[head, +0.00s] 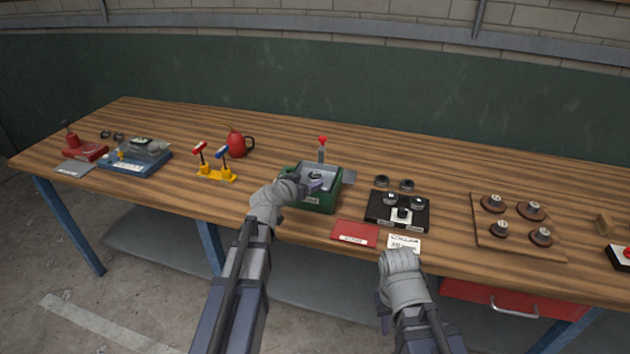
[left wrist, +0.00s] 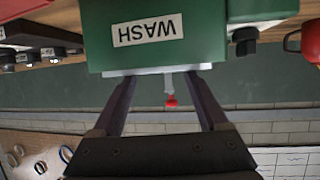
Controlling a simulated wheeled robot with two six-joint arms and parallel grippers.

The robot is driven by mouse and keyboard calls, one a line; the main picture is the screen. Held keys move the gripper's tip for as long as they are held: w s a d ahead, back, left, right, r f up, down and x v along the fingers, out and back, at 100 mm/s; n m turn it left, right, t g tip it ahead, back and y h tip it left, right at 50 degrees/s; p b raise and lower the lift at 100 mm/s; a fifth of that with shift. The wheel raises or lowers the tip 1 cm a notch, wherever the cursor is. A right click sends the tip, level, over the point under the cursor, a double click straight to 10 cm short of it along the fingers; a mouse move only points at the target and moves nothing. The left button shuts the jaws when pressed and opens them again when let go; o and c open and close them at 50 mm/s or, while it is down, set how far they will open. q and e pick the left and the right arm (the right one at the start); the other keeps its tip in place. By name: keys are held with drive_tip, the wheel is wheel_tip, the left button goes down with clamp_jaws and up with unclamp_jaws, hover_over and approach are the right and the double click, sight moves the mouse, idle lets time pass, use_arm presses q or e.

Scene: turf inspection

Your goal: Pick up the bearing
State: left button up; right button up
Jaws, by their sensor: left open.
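A green wash box (head: 322,201) stands near the middle of the bench, with a grey interior. A dark ring, looking like a bearing (head: 315,177), lies inside it. My left gripper (head: 313,186) is open at the near left side of the box; its tips are partly hard to make out. In the left wrist view, the open fingers (left wrist: 163,80) point at the box (left wrist: 205,30), labelled WASH, with nothing visible between them.
A lever with a red knob (head: 322,140) rises behind the box. A black fixture (head: 382,219), a red pad (head: 354,234) and a white card (head: 404,243) lie to the right. A yellow stand (head: 216,175) and red jug (head: 237,144) are left. Bare wood lies between jug and box.

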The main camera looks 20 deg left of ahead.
sight(314, 177)
use_arm(q)
drive_tip(key=shift+b+x, duration=0.9)
drive_tip(key=shift+x, duration=1.7)
drive_tip(key=shift+a+r, duration=0.1)
drive_tip(key=shift+r, duration=0.05)
drive_tip(key=shift+c, duration=0.4)
clamp_jaws()
